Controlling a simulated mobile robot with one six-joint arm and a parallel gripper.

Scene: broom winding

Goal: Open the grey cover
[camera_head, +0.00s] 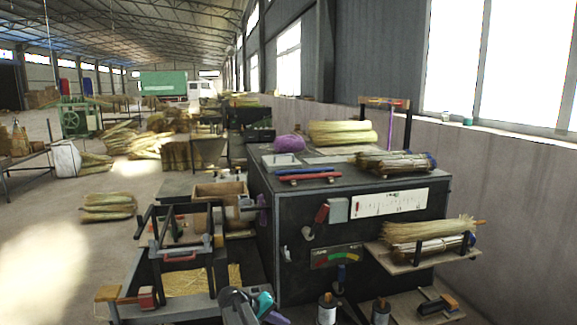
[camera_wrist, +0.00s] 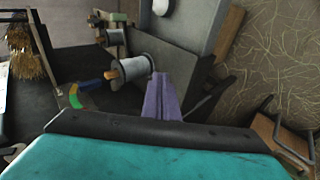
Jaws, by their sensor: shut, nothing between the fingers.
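A flat light grey panel (camera_wrist: 188,27) with a pale round knob (camera_wrist: 161,7) shows at the top of the wrist view; it looks like the grey cover, but I cannot tell how it is hinged. I cannot make it out in the head view. A small grey box (camera_head: 338,210) is also on the black cabinet's front, beside a red-handled lever (camera_head: 321,213). My gripper (camera_head: 276,317) is at the bottom of the head view, teal with purple fingers. In the wrist view its purple fingers (camera_wrist: 159,84) are together and empty, apart in the picture from the panel.
A wire spool (camera_wrist: 128,70) appears close beside the fingers, with another spool behind. A gauge (camera_head: 335,257) with a blue lever is on the black cabinet (camera_head: 300,235). A shelf of brooms (camera_head: 430,230) juts out at right. A frame workbench (camera_head: 170,300) stands at left.

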